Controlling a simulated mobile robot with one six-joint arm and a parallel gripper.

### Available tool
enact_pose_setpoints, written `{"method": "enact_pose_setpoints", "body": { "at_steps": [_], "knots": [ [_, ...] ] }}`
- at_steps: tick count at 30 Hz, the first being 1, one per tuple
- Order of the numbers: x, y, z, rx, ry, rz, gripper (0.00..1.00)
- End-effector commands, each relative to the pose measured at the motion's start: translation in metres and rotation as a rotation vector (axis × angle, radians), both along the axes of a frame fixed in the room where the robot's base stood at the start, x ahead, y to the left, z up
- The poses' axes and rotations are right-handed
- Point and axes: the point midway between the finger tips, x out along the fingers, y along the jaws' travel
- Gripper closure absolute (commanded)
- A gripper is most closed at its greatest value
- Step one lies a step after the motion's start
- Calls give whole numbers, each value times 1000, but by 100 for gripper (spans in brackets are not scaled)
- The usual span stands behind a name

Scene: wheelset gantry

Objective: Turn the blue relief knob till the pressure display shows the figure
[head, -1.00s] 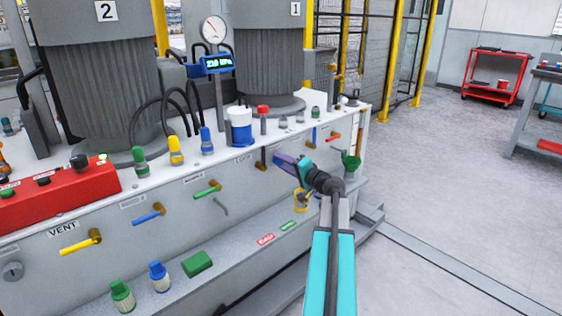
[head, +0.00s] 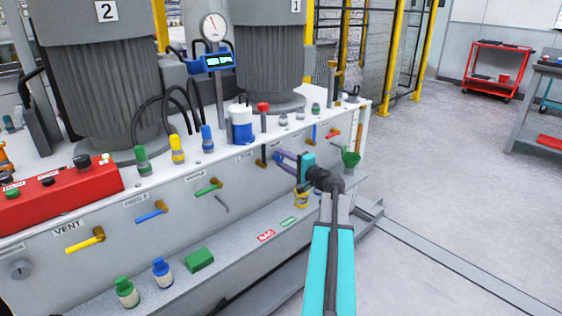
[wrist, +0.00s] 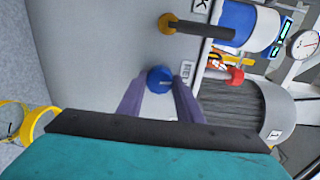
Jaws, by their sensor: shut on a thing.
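The blue relief knob (wrist: 160,79) sticks out of the grey panel face in the wrist view. The two purple fingers of my gripper (wrist: 160,88) are on either side of it, shut on it. In the head view, my gripper (head: 286,160) reaches the panel front near its right end, and its fingers hide the knob. The blue-framed pressure display (head: 218,62) stands on a post above the bench; its lit figures are too small to read. It also shows at the right of the wrist view (wrist: 281,37).
A round gauge (head: 214,27) sits above the display. A dark-handled valve (wrist: 195,29) is close to the knob, and a yellow ring (wrist: 30,125) lies left. A green funnel (head: 351,159) is right of my gripper.

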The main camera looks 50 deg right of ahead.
Motion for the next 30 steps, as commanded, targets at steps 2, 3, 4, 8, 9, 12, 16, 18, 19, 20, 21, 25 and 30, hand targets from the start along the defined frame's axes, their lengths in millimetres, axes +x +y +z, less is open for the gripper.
{"method": "enact_pose_setpoints", "body": {
  "at_steps": [2,3,4,8,9,12,16,18,19,20,21,25,30],
  "knots": [
    [2,0,3,1,-5,0,64],
    [2,0,3,0,-5,0,58],
    [2,0,3,0,-4,0,53],
    [1,0,2,-1,-3,-1,49],
    [1,0,1,-1,-2,-1,49],
    [0,-1,1,-1,-2,-1,49],
    [-2,0,1,-1,-1,-1,49],
    [-4,0,1,-1,-1,-2,49],
    [-6,0,1,-1,-1,-2,49],
    [-8,0,1,-1,-1,-3,49],
    [-11,0,1,-1,-1,-3,49],
    [-24,2,2,-1,-1,-2,49],
    [-50,4,3,-1,-1,-3,49]
  ]
}}
